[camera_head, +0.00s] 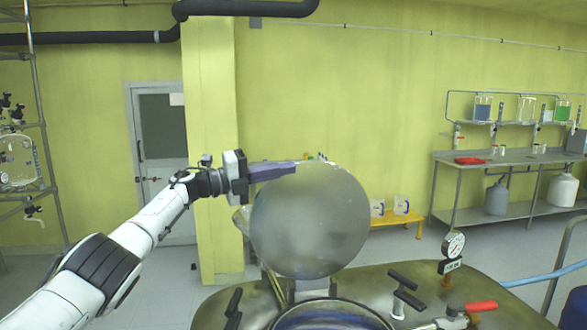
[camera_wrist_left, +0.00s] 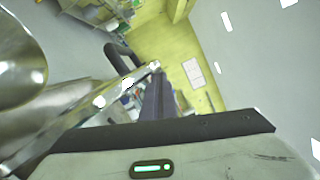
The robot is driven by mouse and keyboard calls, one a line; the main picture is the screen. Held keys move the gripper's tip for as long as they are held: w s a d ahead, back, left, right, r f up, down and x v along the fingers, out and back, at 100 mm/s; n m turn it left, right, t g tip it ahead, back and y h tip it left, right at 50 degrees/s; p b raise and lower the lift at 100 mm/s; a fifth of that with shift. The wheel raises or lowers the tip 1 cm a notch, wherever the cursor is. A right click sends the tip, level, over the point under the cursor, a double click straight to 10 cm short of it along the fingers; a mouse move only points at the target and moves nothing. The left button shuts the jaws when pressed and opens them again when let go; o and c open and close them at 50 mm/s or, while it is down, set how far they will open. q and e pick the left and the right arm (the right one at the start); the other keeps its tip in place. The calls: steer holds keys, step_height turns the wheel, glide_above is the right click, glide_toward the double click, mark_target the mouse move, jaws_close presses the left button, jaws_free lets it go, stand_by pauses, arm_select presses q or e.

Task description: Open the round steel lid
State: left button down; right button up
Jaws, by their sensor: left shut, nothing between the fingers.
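The round steel lid (camera_head: 310,222) stands raised, almost upright, above the steel vessel (camera_head: 375,290), with its broad face toward the head camera. The round opening (camera_head: 330,320) shows below it at the bottom edge. My left gripper (camera_head: 294,166) is at the lid's upper left edge, with its fingers shut and pointing right. The fingers also show in the left wrist view (camera_wrist_left: 154,78), closed together with nothing between them. Shiny metal (camera_wrist_left: 30,60) fills the left of that view. I cannot tell whether the fingers touch the lid. My right gripper is out of view.
A pressure gauge (camera_head: 453,245), black handles (camera_head: 405,290) and a red-handled valve (camera_head: 480,307) stick up from the vessel top. A steel bench (camera_head: 500,160) with glassware stands at the right wall. A yellow column (camera_head: 210,150) stands behind my left arm.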

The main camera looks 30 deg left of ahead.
arm_select(q)
steer(key=shift+w+a+r, duration=0.1)
steer(key=shift+a+r, duration=0.05)
steer(key=shift+a, duration=0.05)
steer(key=shift+a+n, duration=0.1)
steer(key=shift+n, duration=0.2)
steer(key=shift+a, duration=0.1)
steer(key=b+v, duration=0.2)
steer(key=v, duration=0.8)
steer(key=shift+s+d+b, duration=0.25)
steer(key=shift+d+b, duration=0.05)
